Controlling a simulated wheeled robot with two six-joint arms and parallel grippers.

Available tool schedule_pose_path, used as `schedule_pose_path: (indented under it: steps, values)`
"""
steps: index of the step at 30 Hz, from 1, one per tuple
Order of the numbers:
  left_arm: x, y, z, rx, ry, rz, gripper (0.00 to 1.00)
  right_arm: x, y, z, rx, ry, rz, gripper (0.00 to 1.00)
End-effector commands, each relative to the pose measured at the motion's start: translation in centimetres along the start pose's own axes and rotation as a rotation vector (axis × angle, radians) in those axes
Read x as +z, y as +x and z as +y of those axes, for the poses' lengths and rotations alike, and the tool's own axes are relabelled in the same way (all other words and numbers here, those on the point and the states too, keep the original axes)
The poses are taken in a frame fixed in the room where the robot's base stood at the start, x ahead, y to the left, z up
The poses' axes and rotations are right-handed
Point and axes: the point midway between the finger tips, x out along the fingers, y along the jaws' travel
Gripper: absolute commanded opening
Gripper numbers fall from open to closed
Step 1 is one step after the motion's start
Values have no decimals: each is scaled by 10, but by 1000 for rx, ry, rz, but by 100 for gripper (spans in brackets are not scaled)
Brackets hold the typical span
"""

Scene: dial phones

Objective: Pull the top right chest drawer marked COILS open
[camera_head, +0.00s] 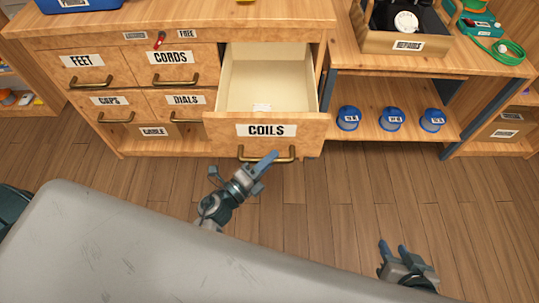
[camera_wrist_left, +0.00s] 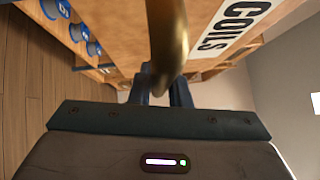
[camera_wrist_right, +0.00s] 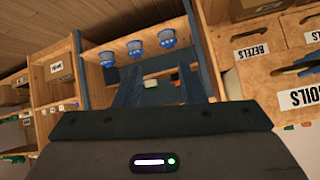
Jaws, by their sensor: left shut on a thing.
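The wooden COILS drawer (camera_head: 222,128) stands pulled well out of the chest at its top right, showing a pale interior (camera_head: 268,75) with a small white item (camera_head: 262,107) near its front. Its brass handle (camera_head: 284,157) sits below the COILS label (camera_head: 266,130). My left gripper (camera_head: 264,163) is shut on the handle near its middle; the handle (camera_wrist_left: 167,40) passes between the fingers in the left wrist view. My right gripper (camera_head: 393,249) is open and empty over the floor at the lower right, away from the chest.
Closed drawers marked CORDS (camera_head: 172,57), FEET (camera_head: 83,61), DIALS (camera_head: 187,100) and CAPS (camera_head: 105,101) lie left of the open one. Several blue spools (camera_head: 391,119) stand on the shelf to the right. The wooden floor (camera_head: 340,190) before the shelf is clear.

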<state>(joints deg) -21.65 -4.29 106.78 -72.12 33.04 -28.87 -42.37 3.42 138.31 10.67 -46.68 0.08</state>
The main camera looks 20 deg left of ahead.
Motion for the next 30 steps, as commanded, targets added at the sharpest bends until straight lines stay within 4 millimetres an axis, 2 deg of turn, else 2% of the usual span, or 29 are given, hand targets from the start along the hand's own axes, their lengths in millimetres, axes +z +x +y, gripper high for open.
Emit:
schedule_pose_path:
  steps: [5, 6, 9, 19, 23, 25, 30]
  values:
    - [0, 0, 1, 1, 0, 0, 0, 0, 0, 0, 0, -1, 1, 36]
    - [0, 0, 1, 1, 0, 0, 20, 0, 0, 0, 0, -1, 1, 36]
    - [0, 0, 0, 1, 0, 0, 38, 0, 0, 0, 0, -1, 1, 36]
    - [0, -3, 1, 2, 0, 1, 38, 0, 0, 0, 0, -1, 4, 36]
    - [0, -18, 2, 3, 1, 1, 38, -2, 2, 0, -3, 2, 21, 36]
    - [0, -32, 3, 5, 1, 2, 38, -2, 3, 0, -6, 8, 41, 36]
    - [0, -67, 3, 4, 0, 2, 38, -42, 8, 2, 3, -12, 226, 36]
